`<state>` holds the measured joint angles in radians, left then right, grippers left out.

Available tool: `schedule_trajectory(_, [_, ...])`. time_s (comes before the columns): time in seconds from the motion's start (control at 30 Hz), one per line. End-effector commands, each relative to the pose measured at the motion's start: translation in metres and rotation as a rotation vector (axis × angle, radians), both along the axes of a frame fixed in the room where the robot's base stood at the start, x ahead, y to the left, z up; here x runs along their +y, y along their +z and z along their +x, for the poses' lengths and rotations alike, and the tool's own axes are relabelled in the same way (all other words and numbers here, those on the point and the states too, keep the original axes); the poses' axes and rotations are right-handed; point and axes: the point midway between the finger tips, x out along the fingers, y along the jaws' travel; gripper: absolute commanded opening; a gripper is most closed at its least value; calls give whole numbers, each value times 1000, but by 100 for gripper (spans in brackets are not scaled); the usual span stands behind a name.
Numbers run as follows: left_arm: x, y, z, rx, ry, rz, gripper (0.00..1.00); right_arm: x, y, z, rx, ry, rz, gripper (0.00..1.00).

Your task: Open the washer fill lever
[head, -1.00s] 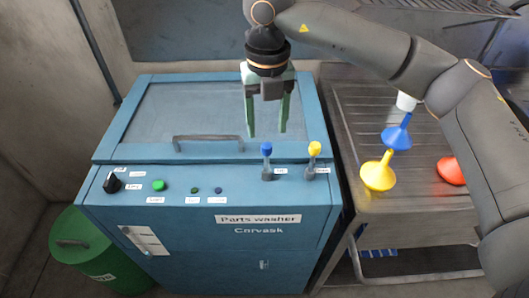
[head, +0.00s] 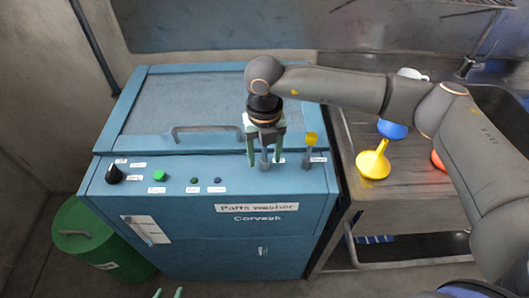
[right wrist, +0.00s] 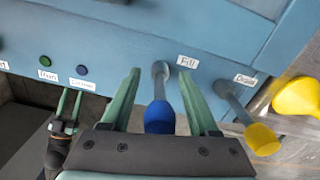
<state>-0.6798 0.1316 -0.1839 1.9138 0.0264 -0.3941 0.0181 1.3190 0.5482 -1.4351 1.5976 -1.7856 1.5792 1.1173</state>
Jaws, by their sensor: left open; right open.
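The parts washer (head: 290,240) is a blue cabinet with levers on its front panel. The fill lever (right wrist: 159,117) has a blue knob on a grey stem beside the "Fill" label in the right wrist view. In the head view my right gripper hides its knob. My right gripper (head: 265,160) is open, pointing down, with one finger on each side of the fill lever. In the right wrist view, gaps show between the knob and both fingers (right wrist: 159,75). My left gripper (head: 168,293) is open and empty at the bottom edge of the head view, low before the washer.
The yellow-knobbed drain lever (head: 311,140) stands close to the right of my right gripper. A black knob (head: 114,175) and green button (head: 159,175) are at the panel's left. A yellow funnel (head: 374,160) is on the bench at right. A green bin (head: 85,240) stands at left.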

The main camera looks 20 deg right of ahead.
Motion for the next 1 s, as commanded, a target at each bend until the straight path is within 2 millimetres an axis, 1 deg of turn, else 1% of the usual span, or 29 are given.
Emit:
schedule_trajectory(0.1, [0,0,0,0,0,0,50,0,0,0,0,0,0,61])
schedule_trajectory(0.13, [0,0,0,0,0,0,50,0,0,0,0,0,0,58])
schedule_trajectory(0.6, [0,0,0,0,0,0,50,0,0,0,0,0,1,6])
schedule_trajectory(0.67, [0,0,0,-1,0,0,50,0,1,0,0,0,1,0])
schedule_trajectory(1.0, [0,0,0,-1,0,0,50,0,1,0,0,0,1,0])
